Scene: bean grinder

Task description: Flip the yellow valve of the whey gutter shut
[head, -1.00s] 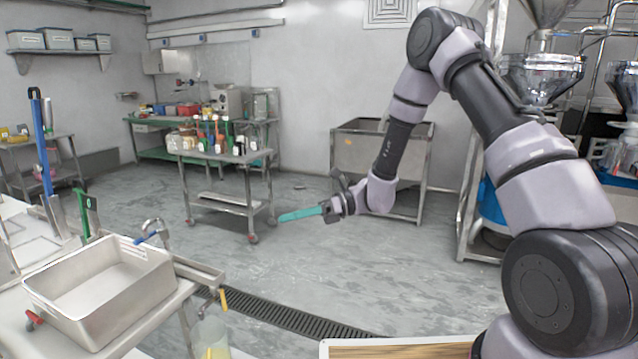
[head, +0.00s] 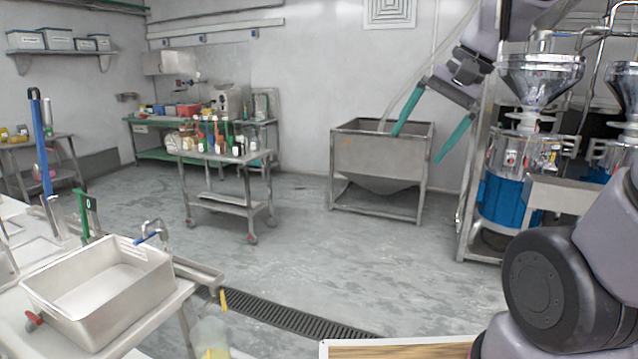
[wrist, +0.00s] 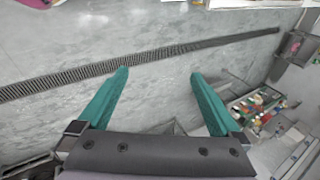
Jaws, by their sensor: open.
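The small yellow valve (head: 223,299) is at the lower left of the head view, at the outer end of the metal whey gutter (head: 200,273). Its yellow handle looks roughly upright; its exact setting is too small to tell. My gripper (head: 417,147) is high at the upper right, far from the valve. Its two teal fingers are wide apart with nothing between them. They also show open in the wrist view (wrist: 160,73). I cannot make out the valve in the wrist view.
A translucent container (head: 211,335) with something yellow stands below the valve. A blue-handled tap (head: 152,236) and a red handle (head: 33,320) are by the basin. A floor drain (head: 290,318), a bottle cart (head: 225,157) and a steel hopper (head: 380,160) surround open floor.

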